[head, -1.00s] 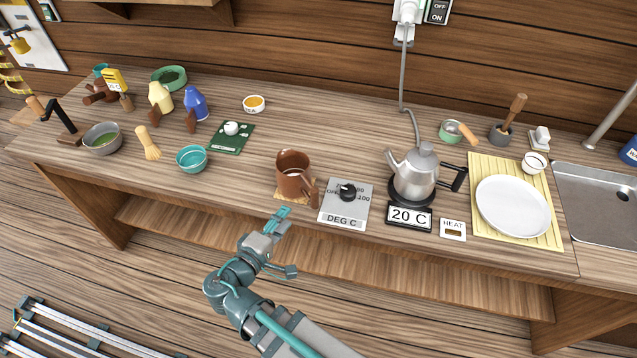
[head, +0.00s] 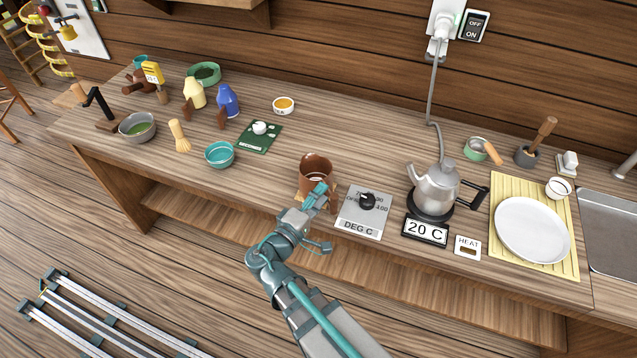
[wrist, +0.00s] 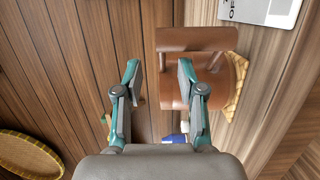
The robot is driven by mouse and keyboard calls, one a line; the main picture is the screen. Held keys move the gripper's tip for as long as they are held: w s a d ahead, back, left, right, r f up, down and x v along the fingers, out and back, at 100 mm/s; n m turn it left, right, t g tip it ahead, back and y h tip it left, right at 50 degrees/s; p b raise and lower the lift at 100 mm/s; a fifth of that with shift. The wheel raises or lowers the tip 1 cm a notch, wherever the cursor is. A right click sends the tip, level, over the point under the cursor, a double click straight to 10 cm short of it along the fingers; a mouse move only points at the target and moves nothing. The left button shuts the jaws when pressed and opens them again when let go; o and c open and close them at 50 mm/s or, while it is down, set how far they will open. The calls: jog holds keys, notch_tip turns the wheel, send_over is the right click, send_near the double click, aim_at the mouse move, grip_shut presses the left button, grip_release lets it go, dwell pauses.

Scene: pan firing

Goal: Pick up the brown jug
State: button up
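The brown jug (head: 307,178) stands upright on a small woven mat near the front edge of the counter, its handle (head: 333,203) toward the front right. My gripper (head: 321,190) is at the jug's near side and hides part of its front. In the wrist view the gripper (wrist: 158,72) is open. The mat (wrist: 239,85) shows beside the jug.
A grey temperature dial plate (head: 362,222) lies close right of the jug. The kettle (head: 433,187) on its base, a 20 C display (head: 425,231) and a white plate (head: 532,230) are further right. A teal bowl (head: 219,154) stands left, with clear counter between.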

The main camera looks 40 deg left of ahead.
jog(key=w+p, duration=0.2)
jog(key=w, duration=0.2)
jog(key=shift+w+a+f, duration=0.1)
jog(key=shift+c, duration=0.2)
grip_shut()
